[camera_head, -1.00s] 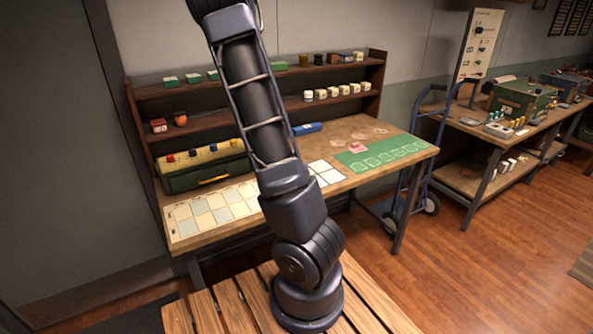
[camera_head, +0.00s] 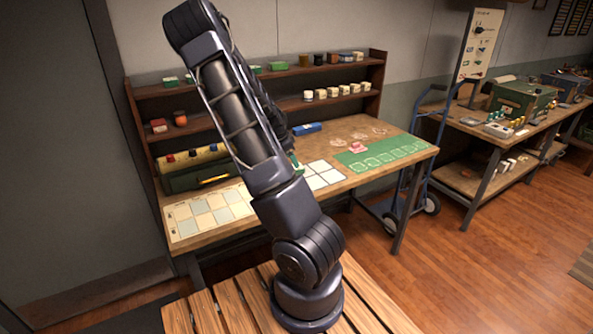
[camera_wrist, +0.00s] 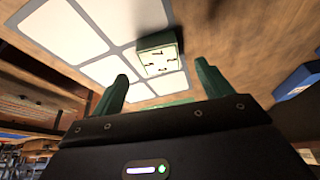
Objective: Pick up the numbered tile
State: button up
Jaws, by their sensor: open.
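In the wrist view a small block-like tile (camera_wrist: 158,60) with green sides and a cream face bearing dark marks sits on a white-squared card (camera_wrist: 100,20). The marks are too small to read. My gripper (camera_wrist: 161,72) has its two green fingers spread apart, with nothing between them. The tile lies just beyond the fingertips, in line with the gap. In the head view my arm hides most of the gripper. The white squares (camera_head: 322,174) show on the workbench (camera_head: 362,182) beside my arm.
A blue object (camera_head: 307,128) lies at the back of the bench and shows in the wrist view (camera_wrist: 296,83). A green case (camera_head: 195,176) stands at left. Shelves (camera_head: 230,103) rise behind.

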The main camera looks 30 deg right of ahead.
jog(key=shift+x, duration=2.6)
jog(key=shift+d, duration=0.1)
jog(key=c, duration=1.1)
jog(key=shift+c, duration=0.2)
